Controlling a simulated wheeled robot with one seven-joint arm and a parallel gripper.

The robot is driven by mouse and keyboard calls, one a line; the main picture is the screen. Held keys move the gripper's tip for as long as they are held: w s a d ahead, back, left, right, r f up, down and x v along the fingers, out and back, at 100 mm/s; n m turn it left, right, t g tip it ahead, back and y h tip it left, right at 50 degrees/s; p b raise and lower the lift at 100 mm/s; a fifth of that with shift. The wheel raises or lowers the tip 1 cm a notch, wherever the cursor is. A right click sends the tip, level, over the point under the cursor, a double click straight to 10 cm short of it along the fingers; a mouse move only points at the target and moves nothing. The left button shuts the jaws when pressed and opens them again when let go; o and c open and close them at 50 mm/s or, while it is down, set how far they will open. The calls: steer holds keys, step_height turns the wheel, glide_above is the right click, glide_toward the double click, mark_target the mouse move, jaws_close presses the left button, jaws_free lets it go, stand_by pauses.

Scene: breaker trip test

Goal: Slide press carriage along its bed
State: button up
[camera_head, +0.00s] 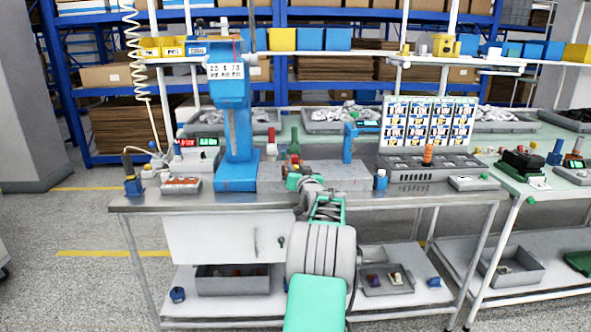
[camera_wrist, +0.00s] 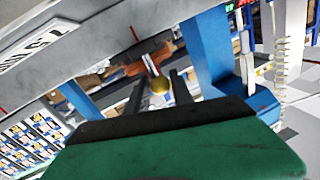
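The blue press (camera_head: 232,115) stands on the left half of the steel workbench. A flat grey bed (camera_head: 340,178) runs right from its base. My gripper (camera_wrist: 158,80) shows in the wrist view with two dark fingers apart. A brass round knob (camera_wrist: 160,85) appears between or just beyond the fingertips, with a reddish-brown part (camera_wrist: 149,65) behind it. Contact cannot be told. In the head view my arm hides part of the bed.
A small blue upright (camera_head: 348,143) stands at the bed's right end. A grey sorting tray (camera_head: 405,175) and a picture board (camera_head: 428,121) are further right. A display unit (camera_head: 196,150) and a small tray (camera_head: 181,186) sit left of the press.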

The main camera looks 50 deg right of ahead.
jaws_close()
stand_by(1.0)
